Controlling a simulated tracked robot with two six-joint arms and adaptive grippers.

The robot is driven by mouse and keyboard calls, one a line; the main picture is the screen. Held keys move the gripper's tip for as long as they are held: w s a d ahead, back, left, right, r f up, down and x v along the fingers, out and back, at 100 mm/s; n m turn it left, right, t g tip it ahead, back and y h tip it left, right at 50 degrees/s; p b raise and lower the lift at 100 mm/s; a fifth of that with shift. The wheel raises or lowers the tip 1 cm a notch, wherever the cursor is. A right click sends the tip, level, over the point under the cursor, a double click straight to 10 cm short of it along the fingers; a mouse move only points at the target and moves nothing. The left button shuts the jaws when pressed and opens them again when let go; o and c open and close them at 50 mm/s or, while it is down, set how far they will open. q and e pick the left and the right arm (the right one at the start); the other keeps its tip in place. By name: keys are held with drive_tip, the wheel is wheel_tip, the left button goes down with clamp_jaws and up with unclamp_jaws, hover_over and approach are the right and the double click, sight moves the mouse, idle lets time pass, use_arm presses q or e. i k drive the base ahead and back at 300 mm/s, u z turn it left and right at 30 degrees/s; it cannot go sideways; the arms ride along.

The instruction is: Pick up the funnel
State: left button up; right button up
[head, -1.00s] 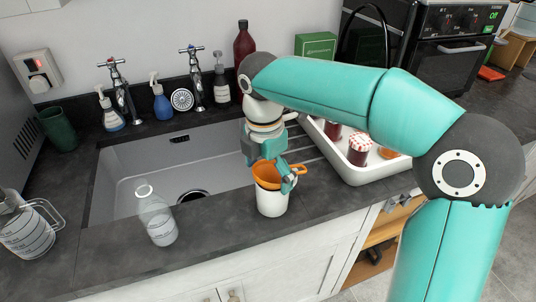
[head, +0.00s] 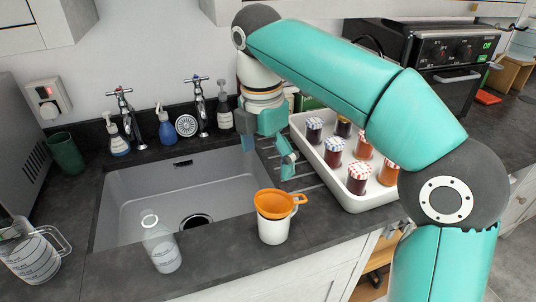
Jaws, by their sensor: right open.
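The orange funnel (head: 274,203) sits in the top of a white mug (head: 273,230) on the dark worktop, to the right of the sink's front corner. Its handle tab points right. My right gripper (head: 279,160) is open and empty, above and behind the funnel and clear of it, near the right edge of the sink. My left gripper is not in view.
A white tray (head: 352,197) with several jars stands right of the gripper. A clear bottle (head: 160,245) stands at the front edge of the sink (head: 135,195). A measuring jug (head: 30,250) is at far left. Taps and soap bottles line the back.

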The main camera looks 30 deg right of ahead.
sight(273, 203)
drive_tip(key=k, duration=1)
